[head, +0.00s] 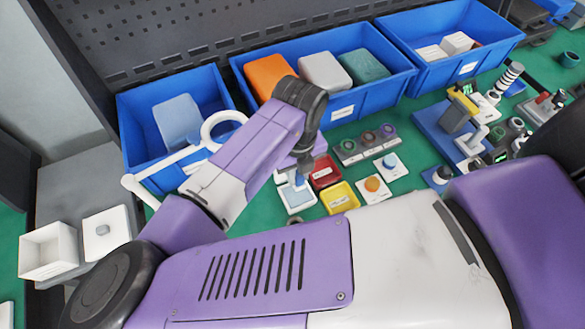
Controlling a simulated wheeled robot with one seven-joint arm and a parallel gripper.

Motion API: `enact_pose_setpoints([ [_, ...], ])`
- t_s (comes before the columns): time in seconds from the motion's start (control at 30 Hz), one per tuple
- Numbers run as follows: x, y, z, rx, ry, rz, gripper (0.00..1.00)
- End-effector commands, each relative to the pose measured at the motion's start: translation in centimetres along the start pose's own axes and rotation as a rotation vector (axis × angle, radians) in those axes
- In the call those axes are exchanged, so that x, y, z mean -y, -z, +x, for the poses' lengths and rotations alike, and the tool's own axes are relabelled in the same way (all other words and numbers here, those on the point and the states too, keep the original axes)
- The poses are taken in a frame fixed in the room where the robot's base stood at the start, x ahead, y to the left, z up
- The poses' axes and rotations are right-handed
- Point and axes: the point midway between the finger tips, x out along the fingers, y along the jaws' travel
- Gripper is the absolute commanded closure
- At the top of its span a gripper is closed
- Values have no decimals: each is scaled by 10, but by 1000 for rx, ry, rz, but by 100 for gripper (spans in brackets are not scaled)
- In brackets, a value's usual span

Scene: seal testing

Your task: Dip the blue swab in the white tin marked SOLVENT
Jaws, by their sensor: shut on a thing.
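The white tin (308,203) stands on the green bench, just left of the yellow tin (340,198) and the red tin (325,172). It holds something pale blue, and its label is too small to read here. My gripper (301,170) points down at the tin's far side and is shut on the blue swab (298,181). Only a small blue part of the swab shows, over the tin's opening. I cannot tell whether its tip touches the contents. My arm hides part of the area to the left.
Blue bins (342,117) line the back. A row of round knobs (369,137) and two pads with an orange button (373,184) and a blue button (390,161) lie to the right. A blue fixture (440,135) stands farther right. White boxes (48,252) are at left.

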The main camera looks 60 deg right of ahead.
Motion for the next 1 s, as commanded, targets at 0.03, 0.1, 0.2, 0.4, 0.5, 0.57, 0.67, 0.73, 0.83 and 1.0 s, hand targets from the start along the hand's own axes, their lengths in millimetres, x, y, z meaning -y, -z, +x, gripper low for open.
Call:
enact_pose_setpoints([
  [0.03, 0, 0, 4, 0, 1, 0, 100],
  [0.1, 0, 0, 8, 0, 1, -2, 100],
  [0.2, 0, 0, 16, 0, 1, -3, 100],
  [0.4, 0, -1, 36, 0, 1, -4, 100],
  [0.5, 0, -1, 46, 0, 1, -5, 100],
  [0.57, 0, -1, 51, 0, 0, -5, 100],
  [0.67, 0, -1, 56, 0, 0, -5, 100],
  [0.73, 0, -1, 58, 0, 0, -5, 100],
  [0.83, 0, -1, 58, 0, 0, -5, 100],
  [1.0, 0, -1, 58, 0, 0, -5, 100],
])
